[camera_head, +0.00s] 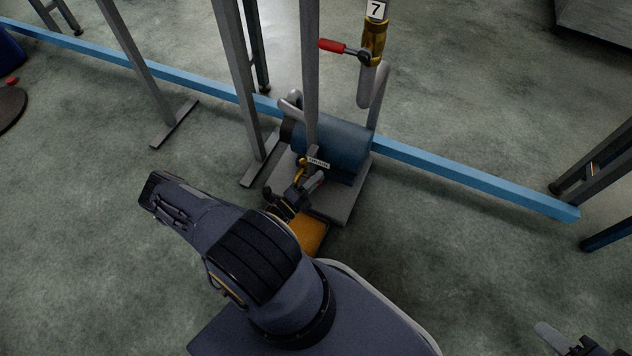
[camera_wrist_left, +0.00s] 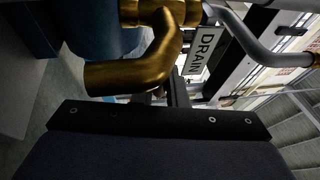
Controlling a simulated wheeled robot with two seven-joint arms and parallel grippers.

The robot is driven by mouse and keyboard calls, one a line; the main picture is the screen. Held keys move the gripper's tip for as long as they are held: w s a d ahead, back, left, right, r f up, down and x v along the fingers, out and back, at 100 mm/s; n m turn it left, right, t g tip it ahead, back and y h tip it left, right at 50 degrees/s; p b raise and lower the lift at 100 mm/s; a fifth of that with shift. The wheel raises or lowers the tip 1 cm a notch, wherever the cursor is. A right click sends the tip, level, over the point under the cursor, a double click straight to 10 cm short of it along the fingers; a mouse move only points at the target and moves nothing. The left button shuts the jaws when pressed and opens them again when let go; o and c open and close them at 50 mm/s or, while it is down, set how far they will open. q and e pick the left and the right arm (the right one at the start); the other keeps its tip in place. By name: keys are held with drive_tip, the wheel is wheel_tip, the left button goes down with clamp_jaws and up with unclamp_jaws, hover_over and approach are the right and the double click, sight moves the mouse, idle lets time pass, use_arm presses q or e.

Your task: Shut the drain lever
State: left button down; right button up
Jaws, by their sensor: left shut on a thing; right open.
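The brass drain pipe (camera_head: 301,165) is just beyond the gripper. My right gripper (camera_head: 572,342) is open at the lower right corner, partly cut off and away from the valve.
A blue tank (camera_head: 340,150) sits on a grey base plate (camera_head: 345,205). An orange-yellow tray (camera_head: 310,236) is below the drain. A brass valve with a red handle (camera_head: 332,45) and tag 7 stands above. Grey posts and a blue floor beam (camera_head: 470,176) surround the tank.

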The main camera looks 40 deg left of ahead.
use_arm(q)
drive_tip(key=c, duration=1.5)
unclamp_jaws()
drive_tip(key=shift+o, duration=0.2)
drive_tip(key=p+v, duration=0.1)
drive_tip(key=v, duration=0.6)
drive_tip(key=shift+s, duration=0.45)
